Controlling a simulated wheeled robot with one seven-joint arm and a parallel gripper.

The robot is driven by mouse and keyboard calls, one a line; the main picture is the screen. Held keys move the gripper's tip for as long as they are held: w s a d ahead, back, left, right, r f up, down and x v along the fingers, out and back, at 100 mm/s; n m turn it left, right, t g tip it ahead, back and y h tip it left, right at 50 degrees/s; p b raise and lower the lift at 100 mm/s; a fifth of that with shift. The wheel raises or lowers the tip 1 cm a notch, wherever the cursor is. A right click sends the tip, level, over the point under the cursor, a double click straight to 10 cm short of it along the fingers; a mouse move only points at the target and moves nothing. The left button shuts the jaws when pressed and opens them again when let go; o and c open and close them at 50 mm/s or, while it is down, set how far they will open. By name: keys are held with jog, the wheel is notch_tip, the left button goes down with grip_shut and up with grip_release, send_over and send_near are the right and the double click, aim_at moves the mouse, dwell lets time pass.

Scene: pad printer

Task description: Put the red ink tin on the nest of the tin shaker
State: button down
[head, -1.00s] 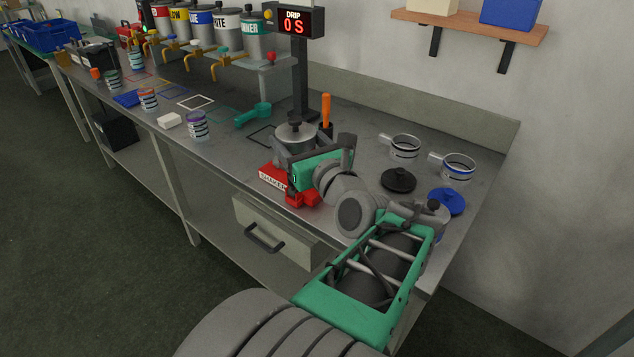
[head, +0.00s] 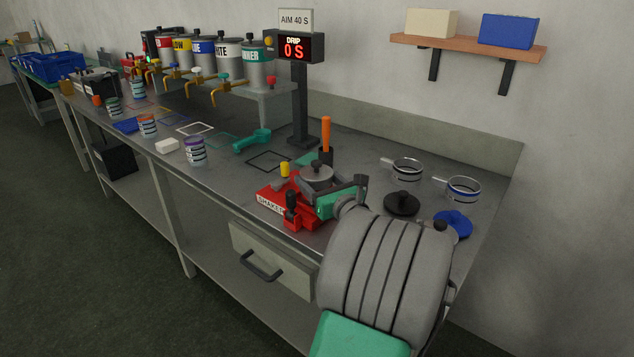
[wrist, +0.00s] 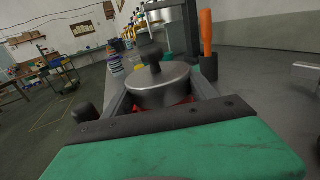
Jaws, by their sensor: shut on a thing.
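The red shaker (head: 272,207), labelled SHAKER, stands near the table's front edge. It has a dark upright handle (head: 292,203) at the front and a yellow knob (head: 285,169) at the back. My gripper (head: 320,187) is shut on a lidded tin with a grey metal lid and black knob (head: 317,172), at the shaker's right part. In the wrist view the tin's lid (wrist: 158,86) sits upright between the dark fingers, with red showing just beneath it. The tin's body and the nest are mostly hidden, so I cannot tell whether it touches the nest.
A black lid (head: 402,203), a blue lid (head: 453,222) and two clamp rings (head: 407,169) lie to the right. An orange-handled tool (head: 326,135) stands behind, near the drip display (head: 294,48). Several banded tins (head: 195,152) stand to the left.

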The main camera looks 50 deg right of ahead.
jog(key=shift+c, duration=1.2)
grip_release()
jog(key=shift+f, duration=0.15)
jog(key=shift+r, duration=0.2)
jog(key=p+v, duration=0.1)
jog(key=v, duration=1)
jog(key=shift+s+a, duration=0.1)
jog(key=shift+s, duration=0.2)
jog(key=shift+s+a, duration=0.15)
jog(key=shift+s, duration=0.05)
